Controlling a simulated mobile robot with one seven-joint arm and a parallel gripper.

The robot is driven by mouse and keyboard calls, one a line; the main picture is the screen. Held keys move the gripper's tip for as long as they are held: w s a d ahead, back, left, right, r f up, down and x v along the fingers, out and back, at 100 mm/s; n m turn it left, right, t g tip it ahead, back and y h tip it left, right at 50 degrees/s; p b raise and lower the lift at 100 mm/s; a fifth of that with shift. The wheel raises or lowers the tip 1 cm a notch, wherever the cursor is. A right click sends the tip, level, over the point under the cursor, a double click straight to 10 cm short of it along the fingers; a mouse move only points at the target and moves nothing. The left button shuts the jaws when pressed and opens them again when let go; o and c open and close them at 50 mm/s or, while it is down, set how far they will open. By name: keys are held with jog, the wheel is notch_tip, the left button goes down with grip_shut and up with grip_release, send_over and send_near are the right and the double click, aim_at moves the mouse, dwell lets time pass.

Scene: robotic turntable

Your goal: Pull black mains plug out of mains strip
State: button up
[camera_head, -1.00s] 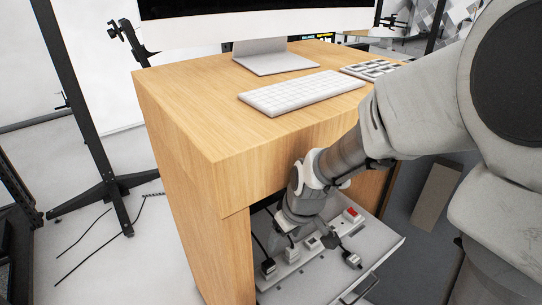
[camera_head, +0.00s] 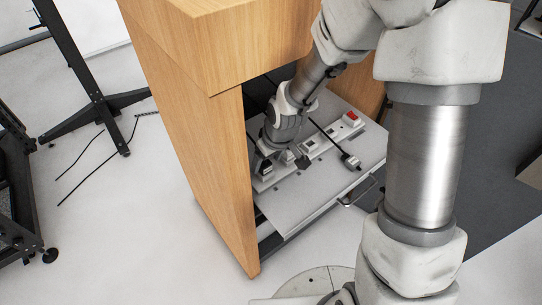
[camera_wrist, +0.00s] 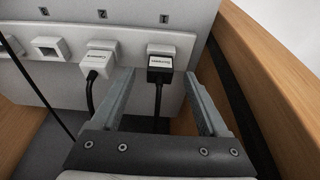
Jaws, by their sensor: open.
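The mains strip (camera_head: 310,146) lies on the pulled-out drawer shelf inside the wooden desk; it also shows in the wrist view (camera_wrist: 135,58). The black mains plug (camera_wrist: 160,62) sits in the end socket at the right in the wrist view, its black cable running down toward my gripper. My gripper (camera_wrist: 158,76) is open, one finger on each side of the black plug, and empty. Whether a finger touches the plug I cannot tell. In the head view the black plug (camera_head: 264,168) is at the near left end of the strip, with my wrist just above it.
A white plug (camera_wrist: 98,60) sits in the neighbouring socket, close to my left finger. A loose plug (camera_head: 351,161) on a black cable lies on the shelf (camera_head: 300,200). The desk's wooden side wall (camera_head: 190,130) stands close to the strip's end. A red switch (camera_head: 351,117) marks the far end.

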jog(key=shift+x, duration=1.1)
grip_shut()
jog(key=shift+r, duration=0.2)
jog(key=shift+r+p, duration=1.6)
jog(key=shift+r, duration=0.45)
